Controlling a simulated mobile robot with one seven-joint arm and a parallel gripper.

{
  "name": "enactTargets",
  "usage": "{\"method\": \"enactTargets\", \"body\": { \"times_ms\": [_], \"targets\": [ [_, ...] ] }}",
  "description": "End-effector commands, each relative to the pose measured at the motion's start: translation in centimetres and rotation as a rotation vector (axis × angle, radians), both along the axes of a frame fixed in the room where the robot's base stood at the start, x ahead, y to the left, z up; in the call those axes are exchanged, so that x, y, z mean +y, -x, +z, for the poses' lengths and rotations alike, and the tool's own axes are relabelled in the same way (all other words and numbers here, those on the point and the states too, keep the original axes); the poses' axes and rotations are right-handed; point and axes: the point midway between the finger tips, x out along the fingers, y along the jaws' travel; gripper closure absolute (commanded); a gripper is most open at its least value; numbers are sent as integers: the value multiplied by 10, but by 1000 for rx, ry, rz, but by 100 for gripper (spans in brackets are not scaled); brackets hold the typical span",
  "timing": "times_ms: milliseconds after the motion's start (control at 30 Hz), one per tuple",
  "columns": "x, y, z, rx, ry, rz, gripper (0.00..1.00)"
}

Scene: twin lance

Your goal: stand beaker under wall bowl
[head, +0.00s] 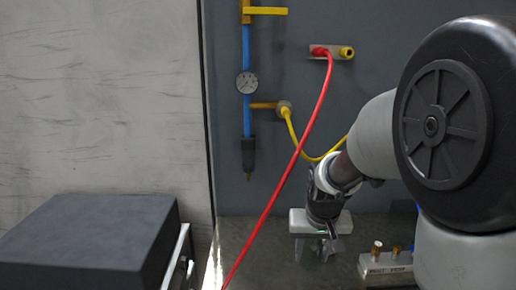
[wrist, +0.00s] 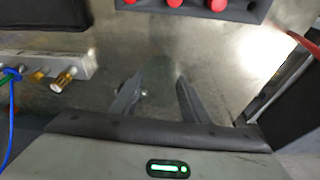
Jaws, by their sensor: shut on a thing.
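My gripper (head: 320,248) hangs low over the bench in the head view, pointing down, right of the red hose. In the wrist view its two dark fingers (wrist: 157,96) stand apart, shut on a faint, clear, greenish shape (wrist: 160,72) between them, which looks like the glass beaker. Its rim and base are hard to make out. In the head view the beaker is mostly lost among the fingers, and I cannot tell whether it touches the bench. No wall bowl can be made out in either view.
A red hose (head: 292,160) runs from the wall down across the bench. A blue pipe (head: 247,120) with a gauge hangs on the wall. A metal block with brass fittings (head: 388,268) stands right of my gripper. A dark slab (head: 90,235) lies left. A rack with red-topped things (wrist: 245,10) shows in the wrist view.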

Motion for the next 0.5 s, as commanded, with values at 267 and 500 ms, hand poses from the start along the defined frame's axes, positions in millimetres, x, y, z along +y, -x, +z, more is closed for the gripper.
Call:
{"method": "enactTargets", "body": {
  "times_ms": [267,500],
  "targets": [
    [-5,16,18,0,23,64,80],
    [-5,26,33,1,20,65,80]
  ]
}}
